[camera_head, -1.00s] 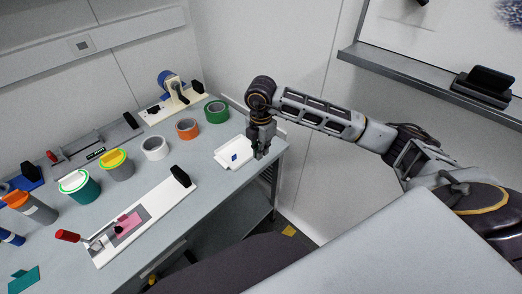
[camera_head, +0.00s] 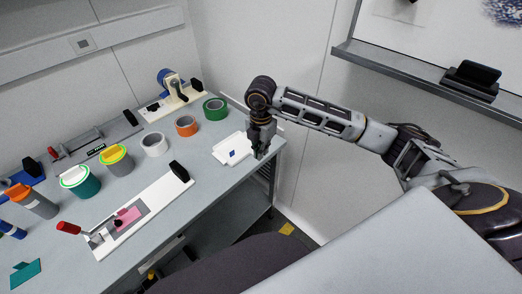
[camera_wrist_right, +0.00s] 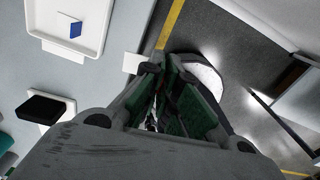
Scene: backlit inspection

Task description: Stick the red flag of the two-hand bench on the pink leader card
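A long white board (camera_head: 154,220) lies on the bench's near side. It carries a pink card (camera_head: 128,215) on a grey patch, with a small black piece on the card. I cannot make out a separate red flag. My right gripper (camera_head: 260,155) points down at the bench's right edge, just right of a white tray (camera_head: 223,160). In the right wrist view its green-padded fingers (camera_wrist_right: 163,68) are a little apart, and I see nothing held between them. My left gripper is out of view.
The tray holds a blue square (camera_head: 232,153). White (camera_head: 154,152), orange (camera_head: 186,135) and green (camera_head: 215,117) tape rolls stand behind. Pots (camera_head: 117,168) stand at left. A wall shelf (camera_head: 430,75) is at upper right.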

